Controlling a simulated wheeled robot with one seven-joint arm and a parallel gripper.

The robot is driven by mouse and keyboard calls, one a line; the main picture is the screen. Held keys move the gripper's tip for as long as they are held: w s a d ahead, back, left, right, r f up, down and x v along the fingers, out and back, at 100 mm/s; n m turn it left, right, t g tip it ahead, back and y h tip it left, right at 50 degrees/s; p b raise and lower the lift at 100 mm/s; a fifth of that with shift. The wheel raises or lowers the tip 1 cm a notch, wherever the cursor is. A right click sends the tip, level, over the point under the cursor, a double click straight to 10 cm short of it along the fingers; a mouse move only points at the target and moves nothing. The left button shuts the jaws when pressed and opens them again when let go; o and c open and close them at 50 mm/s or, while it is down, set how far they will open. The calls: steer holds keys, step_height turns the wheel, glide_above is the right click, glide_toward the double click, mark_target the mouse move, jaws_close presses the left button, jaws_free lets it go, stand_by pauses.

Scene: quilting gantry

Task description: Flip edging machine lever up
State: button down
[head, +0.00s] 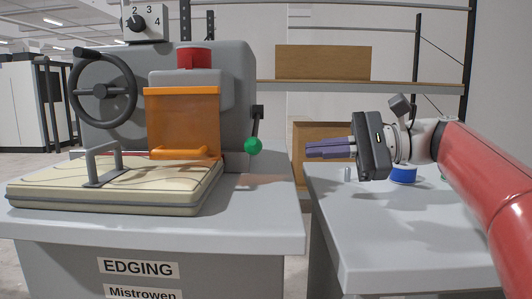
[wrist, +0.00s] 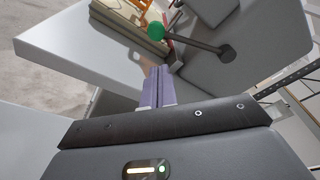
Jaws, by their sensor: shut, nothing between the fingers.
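The edging machine (head: 228,60) is a grey housing on a table with an EDGING label. Its lever (head: 256,127) hangs from a pivot on the machine's right side, with a green ball knob (head: 254,146) at its lower end. In the wrist view the green knob (wrist: 155,31) and the dark lever rod (wrist: 195,42) show beyond the fingertips. My gripper (head: 308,149) is shut and empty, its purple fingers pointing left toward the knob. It is to the right of the knob and apart from it. The fingers also show in the wrist view (wrist: 157,71).
An orange guard (head: 182,120), a handwheel (head: 103,89) and a cream pad (head: 60,184) with a grey handle are on the machine's left. A second grey table (head: 400,235) stands under my arm, with a gap between the tables. A shelf (head: 400,87) stands behind.

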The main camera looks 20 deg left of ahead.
mark_target(256, 128)
steer(key=shift+a, duration=0.1)
steer(key=a, duration=0.6)
steer(key=s+a+f, duration=0.1)
steer(key=a, duration=0.2)
steer(key=shift+a+f, duration=0.1)
steer(key=shift+a, duration=0.25)
steer(key=shift+s+r, duration=0.1)
steer(key=shift+r, duration=0.1)
